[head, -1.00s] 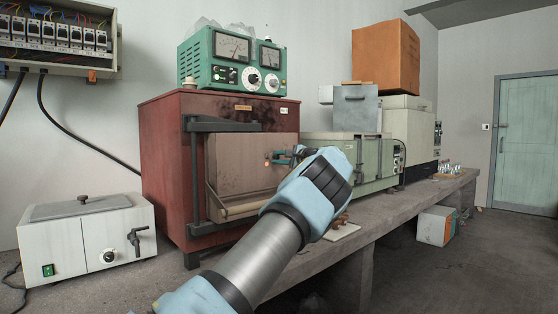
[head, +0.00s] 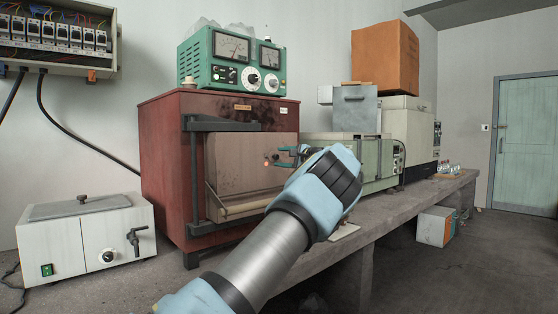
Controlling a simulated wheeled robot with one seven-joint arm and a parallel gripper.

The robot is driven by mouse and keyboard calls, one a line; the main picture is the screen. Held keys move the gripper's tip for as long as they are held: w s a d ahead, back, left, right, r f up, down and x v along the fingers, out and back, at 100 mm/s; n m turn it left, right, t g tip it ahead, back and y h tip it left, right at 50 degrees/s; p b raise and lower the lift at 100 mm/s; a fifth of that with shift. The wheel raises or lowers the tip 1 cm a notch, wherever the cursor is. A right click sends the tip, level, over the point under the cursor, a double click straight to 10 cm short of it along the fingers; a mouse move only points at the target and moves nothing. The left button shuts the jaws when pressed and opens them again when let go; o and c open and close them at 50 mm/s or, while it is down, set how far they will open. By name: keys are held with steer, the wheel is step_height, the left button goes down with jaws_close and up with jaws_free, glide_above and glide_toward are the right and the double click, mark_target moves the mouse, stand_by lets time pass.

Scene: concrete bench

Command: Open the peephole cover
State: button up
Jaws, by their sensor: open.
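The dark red furnace (head: 165,165) stands on the bench with a pale tan front door (head: 235,170). A small orange glow, the peephole (head: 266,163), shows near the right part of the door. A small round dark piece, which looks like the peephole cover (head: 275,156), sits just up and right of the glow. My gripper (head: 283,157) reaches in from the right with its teal fingers open, close to the cover. I cannot tell whether a finger touches it. My wrist hides the door's lower right.
A green meter box (head: 232,60) stands on the furnace. A white water bath (head: 85,240) is at the left. A pale green machine (head: 350,160) stands behind my wrist.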

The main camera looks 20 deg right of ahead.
steer(key=b+v, duration=0.1)
steer(key=v, duration=0.7)
steer(key=shift+s+d, duration=0.15)
steer(key=shift+s, duration=0.25)
